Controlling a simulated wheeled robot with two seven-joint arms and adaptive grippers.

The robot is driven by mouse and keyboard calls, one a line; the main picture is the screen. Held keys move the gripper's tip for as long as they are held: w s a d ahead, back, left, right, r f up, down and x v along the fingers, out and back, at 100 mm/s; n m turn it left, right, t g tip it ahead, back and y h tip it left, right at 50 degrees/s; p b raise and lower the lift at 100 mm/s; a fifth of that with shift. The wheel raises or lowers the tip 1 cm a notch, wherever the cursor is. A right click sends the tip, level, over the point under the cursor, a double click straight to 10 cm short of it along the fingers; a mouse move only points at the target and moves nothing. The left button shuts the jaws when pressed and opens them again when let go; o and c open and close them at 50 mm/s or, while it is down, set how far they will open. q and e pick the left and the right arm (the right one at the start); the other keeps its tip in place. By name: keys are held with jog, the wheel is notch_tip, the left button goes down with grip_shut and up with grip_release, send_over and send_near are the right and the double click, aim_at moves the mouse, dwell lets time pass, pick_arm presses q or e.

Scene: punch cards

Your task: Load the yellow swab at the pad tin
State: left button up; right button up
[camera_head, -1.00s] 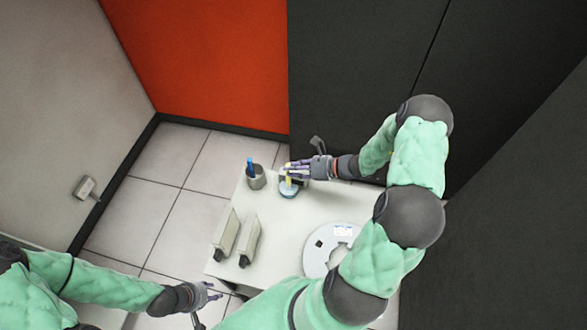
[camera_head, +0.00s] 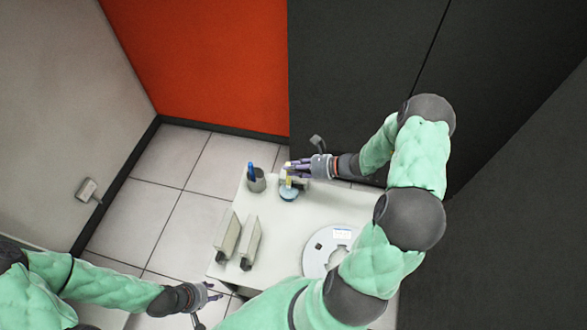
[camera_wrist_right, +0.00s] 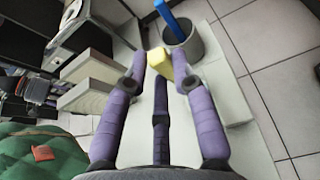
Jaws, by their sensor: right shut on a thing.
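The yellow swab (camera_wrist_right: 158,65) is between the purple fingertips of my right gripper (camera_wrist_right: 160,75) in the right wrist view. In the head view my right gripper (camera_head: 291,169) is shut on it, over the back of the white table. The pad tin (camera_head: 288,194), a small round blue-grey piece, lies just below the fingers in the head view. I cannot tell whether the swab touches it. The tin is not clear in the wrist view. My left gripper (camera_head: 208,296) is low at the table's front left, too small to read its opening.
A grey cup (camera_head: 257,181) with a blue pen stands left of the tin. Two upright card holders (camera_head: 238,242) stand on the table (camera_head: 282,238) at left. A round white dial plate (camera_head: 318,261) lies at right, partly behind my right arm. Dark cabinets rise behind.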

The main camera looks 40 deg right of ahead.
notch_tip(320, 180, up, 4)
jog(key=shift+f+p, duration=0.1)
jog(key=shift+p, duration=1.1)
jog(key=shift+f, duration=0.1)
